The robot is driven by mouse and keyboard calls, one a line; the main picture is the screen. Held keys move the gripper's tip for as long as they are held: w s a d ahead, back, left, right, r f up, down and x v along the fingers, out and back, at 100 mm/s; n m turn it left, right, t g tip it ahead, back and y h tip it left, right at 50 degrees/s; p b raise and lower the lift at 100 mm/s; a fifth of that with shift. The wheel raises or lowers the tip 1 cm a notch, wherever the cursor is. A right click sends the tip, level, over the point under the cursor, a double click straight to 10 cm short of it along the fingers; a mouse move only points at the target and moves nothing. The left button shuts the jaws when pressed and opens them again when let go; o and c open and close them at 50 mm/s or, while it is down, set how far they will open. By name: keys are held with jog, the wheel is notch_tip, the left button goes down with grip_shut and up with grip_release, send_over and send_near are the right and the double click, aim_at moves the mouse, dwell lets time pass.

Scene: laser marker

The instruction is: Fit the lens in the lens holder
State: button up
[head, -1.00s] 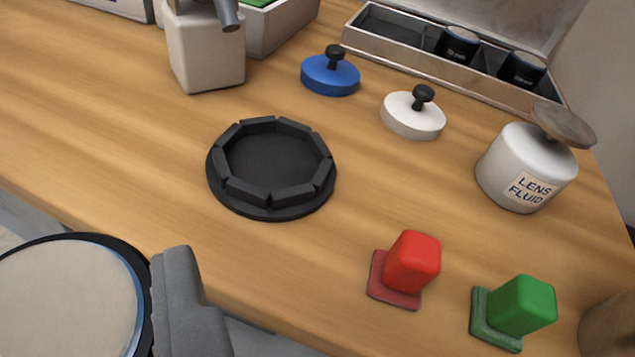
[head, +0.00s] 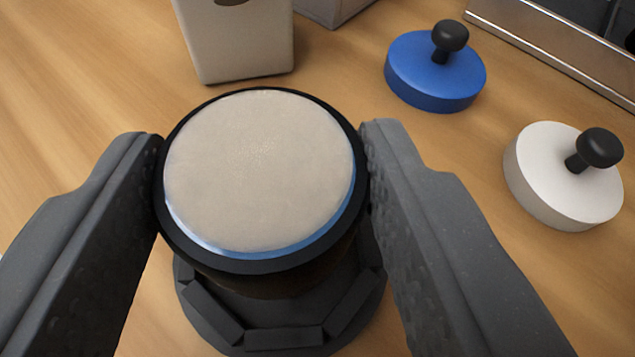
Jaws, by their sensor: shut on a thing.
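The lens (head: 258,170) is a round pale disc with a black rim and a blue-tinted edge. My gripper (head: 262,180) is shut on it, one finger on the left and one on the right of the rim. The lens holder (head: 285,335) is a black round base with a ring of raised segments on the table. The lens is above it in the head view and hides its far part and most of its middle. The lens appears raised off the holder, but I cannot tell the exact gap.
A blue knobbed disc (head: 432,75) and a white knobbed disc (head: 565,178) stand to the right on the wooden table. A pale square container (head: 238,45) stands behind the lens. A metal-edged tray (head: 560,48) is at the top right. Bare table (head: 70,80) shows at the left.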

aim_at(278, 294)
notch_tip(278, 294, down, 4)
jog(key=shift+w+r+b, duration=0.15)
jog(key=shift+b, duration=0.35)
jog(key=shift+r, duration=0.1)
jog(key=o, duration=1.1)
jog(key=shift+c, duration=0.2)
jog(key=shift+s+d+r, duration=0.15)
jog(key=shift+s+r, duration=0.05)
jog(key=shift+s, duration=0.25)
jog(key=p+v, duration=0.1)
jog(key=v, duration=1)
jog(key=shift+s+f+p, duration=0.1)
jog(key=shift+p, duration=0.25)
